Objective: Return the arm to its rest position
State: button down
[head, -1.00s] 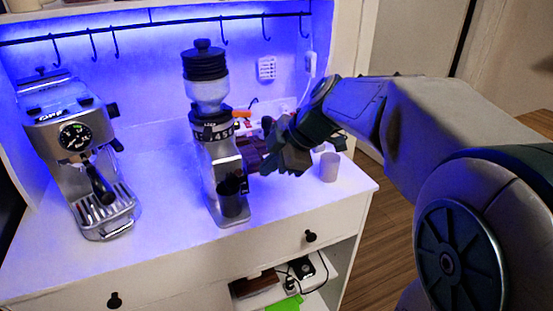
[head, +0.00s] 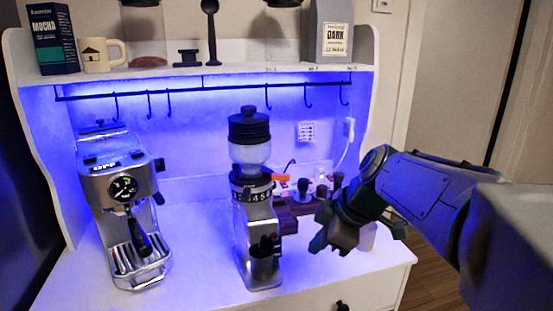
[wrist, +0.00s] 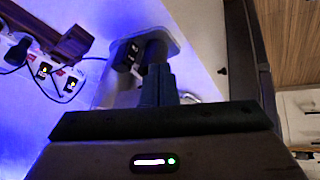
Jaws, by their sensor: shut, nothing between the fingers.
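My gripper (head: 320,243) hangs over the right part of the white counter (head: 310,290), right of the coffee grinder (head: 256,235) and apart from it. Its fingers are together and hold nothing; they also show closed in the wrist view (wrist: 158,88). My arm reaches in from the right edge of the head view. A pale cup (head: 367,236) stands behind the gripper and is partly hidden by it.
An espresso machine (head: 125,205) stands at the left. Dark tools in a wooden stand (head: 290,215) sit behind the grinder. Above are a hook rail (head: 220,88) and a shelf (head: 230,75) with a mug (head: 102,55), a mocha box (head: 52,40) and a coffee bag (head: 334,35).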

jog(key=s+d+f+m+h+p, duration=0.1)
jog(key=s+d+f+m+h, duration=0.1)
jog(key=s+f+m, duration=0.2)
jog(key=s+d+f+m+h+p, duration=0.1)
jog(key=s+d+f+m+h, duration=0.1)
jog(key=s+m, duration=0.7)
jog(key=shift+s+d+f+m+g+h, duration=0.35)
jog(key=shift+d+f+m, duration=0.3)
jog(key=shift+f+m, duration=0.6)
